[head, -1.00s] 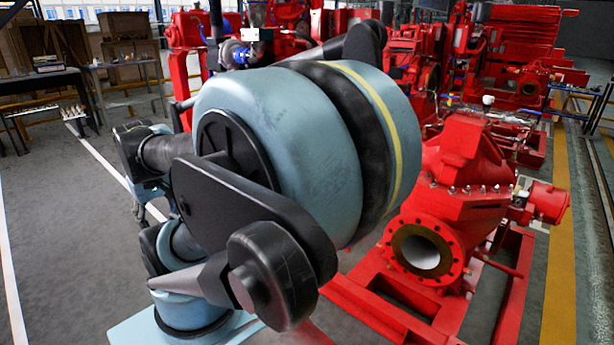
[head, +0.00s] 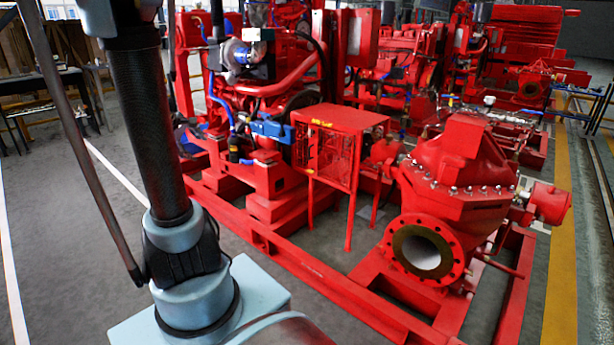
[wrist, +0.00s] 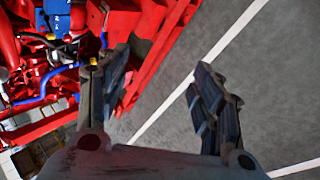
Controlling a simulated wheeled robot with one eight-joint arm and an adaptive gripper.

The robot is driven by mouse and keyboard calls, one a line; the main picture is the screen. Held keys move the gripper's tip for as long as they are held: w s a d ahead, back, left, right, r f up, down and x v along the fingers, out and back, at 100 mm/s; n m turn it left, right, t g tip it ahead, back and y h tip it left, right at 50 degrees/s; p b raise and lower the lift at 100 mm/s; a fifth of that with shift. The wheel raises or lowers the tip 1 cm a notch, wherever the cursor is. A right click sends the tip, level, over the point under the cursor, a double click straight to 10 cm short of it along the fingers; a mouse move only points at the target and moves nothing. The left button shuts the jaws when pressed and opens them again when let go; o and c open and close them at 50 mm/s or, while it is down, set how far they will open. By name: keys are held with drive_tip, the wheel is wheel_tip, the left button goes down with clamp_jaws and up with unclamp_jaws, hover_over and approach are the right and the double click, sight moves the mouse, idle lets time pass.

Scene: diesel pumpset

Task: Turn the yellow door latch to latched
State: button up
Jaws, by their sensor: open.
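I cannot make out the yellow door latch for certain in either view. Small yellow marks (head: 322,122) show on top of a red mesh-sided box (head: 325,150) in the head view. In the wrist view a small yellow spot (wrist: 50,37) lies by the blue part at upper left, too small to identify. My gripper (wrist: 158,72) is open and empty in the wrist view. Its left finger overlaps the red machine frame and its right finger is over grey floor. The head view shows my arm but not my gripper.
A red pump (head: 455,190) with an open round flange stands right of the mesh-sided box. A red diesel engine (head: 262,90) with blue hoses stands behind the red base rails (head: 280,245). Grey floor (head: 85,250) is clear at left. More red pumpsets stand behind.

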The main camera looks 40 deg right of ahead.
drive_tip(key=w+d+f+n+h, duration=0.2)
drive_tip(key=w+d+f, duration=0.25)
drive_tip(key=d, duration=0.55)
drive_tip(key=w+d+f+n+g+h, duration=0.1)
drive_tip(key=w+d+f+n+h, duration=0.15)
drive_tip(key=w+d, duration=0.55)
drive_tip(key=w+d+f+n+h, duration=0.2)
drive_tip(key=w+d+f, duration=0.15)
drive_tip(key=d, duration=0.85)
drive_tip(key=s+d+f+n+h, duration=0.1)
drive_tip(key=s+d+f+n, duration=0.1)
drive_tip(key=d+f, duration=0.4)
drive_tip(key=s+d+f+n+h, duration=0.2)
drive_tip(key=d+f, duration=0.4)
drive_tip(key=f, duration=0.6)
drive_tip(key=s+d+f+n+g+h, duration=0.1)
drive_tip(key=s+d+f+n, duration=0.2)
drive_tip(key=f, duration=0.6)
drive_tip(key=s+d, duration=0.2)
drive_tip(key=d, duration=0.1)
drive_tip(key=shift+d+f+n+h, duration=0.3)
drive_tip(key=shift+d+n+h, duration=0.05)
drive_tip(key=shift+d, duration=0.05)
